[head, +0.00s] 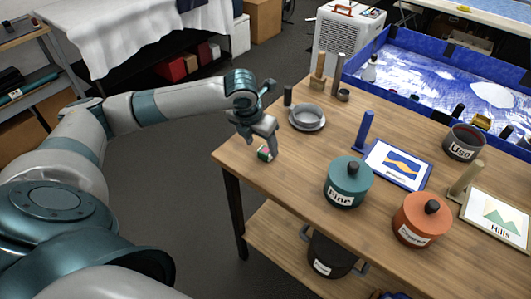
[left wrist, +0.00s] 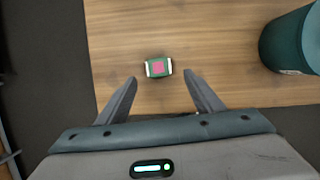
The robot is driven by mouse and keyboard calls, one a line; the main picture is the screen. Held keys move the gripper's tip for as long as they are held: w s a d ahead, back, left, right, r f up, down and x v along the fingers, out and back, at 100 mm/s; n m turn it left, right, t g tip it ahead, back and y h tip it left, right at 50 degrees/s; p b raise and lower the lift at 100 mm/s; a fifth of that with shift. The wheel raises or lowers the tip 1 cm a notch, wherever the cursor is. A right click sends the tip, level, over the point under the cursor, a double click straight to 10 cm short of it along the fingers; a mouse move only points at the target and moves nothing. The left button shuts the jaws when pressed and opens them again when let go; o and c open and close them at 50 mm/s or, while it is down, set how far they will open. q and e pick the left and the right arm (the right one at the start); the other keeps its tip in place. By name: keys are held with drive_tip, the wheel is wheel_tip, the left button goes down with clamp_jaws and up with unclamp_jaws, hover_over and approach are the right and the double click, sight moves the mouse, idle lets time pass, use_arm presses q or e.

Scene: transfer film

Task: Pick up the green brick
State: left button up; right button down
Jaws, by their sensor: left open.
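The green brick (head: 265,154) lies on the wooden table near its left corner, partly hidden by my gripper in the head view. In the left wrist view the brick (left wrist: 159,67) shows a pink patch on top and white ends. My left gripper (left wrist: 160,76) is open and empty, with its fingertips pointing toward the brick, one on each side of its line. In the head view the left gripper (head: 267,146) is right at the brick. I cannot tell how high the fingertips are above the table. My right gripper is not in view.
A teal lidded pot (head: 346,190) stands to the right, also at the right of the wrist view (left wrist: 290,45). An orange lidded pot (head: 420,222), a grey bowl (head: 307,117) and picture cards (head: 397,165) share the table (head: 290,185). The tabletop around the brick is clear.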

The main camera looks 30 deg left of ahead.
sight(265, 151)
use_arm(q)
drive_tip(key=w+f+p, duration=0.2)
drive_tip(key=f, duration=0.1)
drive_tip(key=shift+f, duration=0.15)
drive_tip(key=shift+w+f, duration=0.1)
drive_tip(key=shift+f, duration=0.35)
drive_tip(key=shift+a, duration=0.1)
drive_tip(key=c, duration=1.1)
